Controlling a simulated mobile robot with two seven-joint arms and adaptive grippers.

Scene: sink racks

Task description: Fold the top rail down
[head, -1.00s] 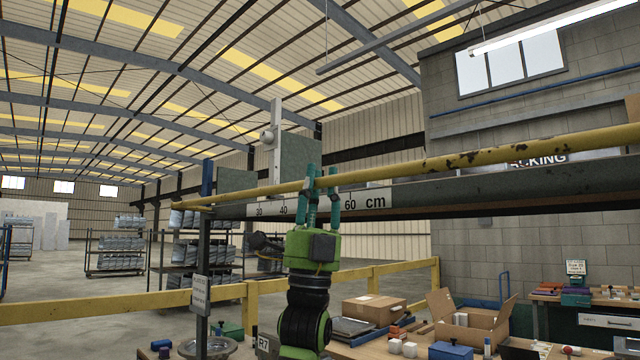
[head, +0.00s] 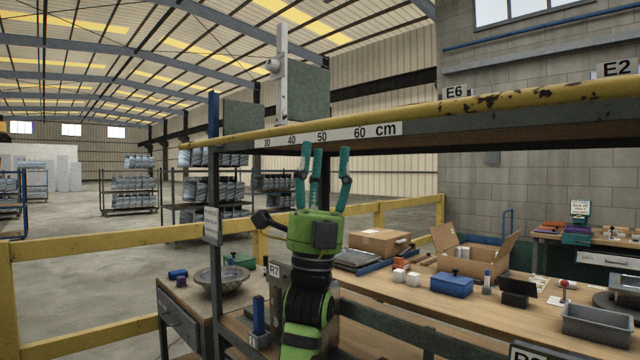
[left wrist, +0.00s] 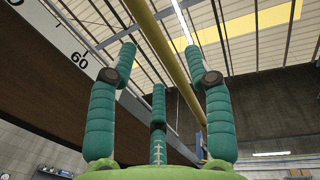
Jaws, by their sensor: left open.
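The top rail (head: 470,107) is a long yellow bar with dark worn patches. It runs across the head view along the front of a grey beam (head: 560,118) with a centimetre scale. My left gripper (head: 326,158) is open and empty, its teal fingers pointing up. In the head view its fingertips are just below the scale and the rail. In the left wrist view the rail (left wrist: 168,52) crosses beyond the open fingers (left wrist: 160,62), in line with the gap between them, and no contact shows. My right gripper is not in view.
A yellow guard rail (head: 100,250) stands behind. A blue upright (head: 213,125) stands at the beam's left end.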

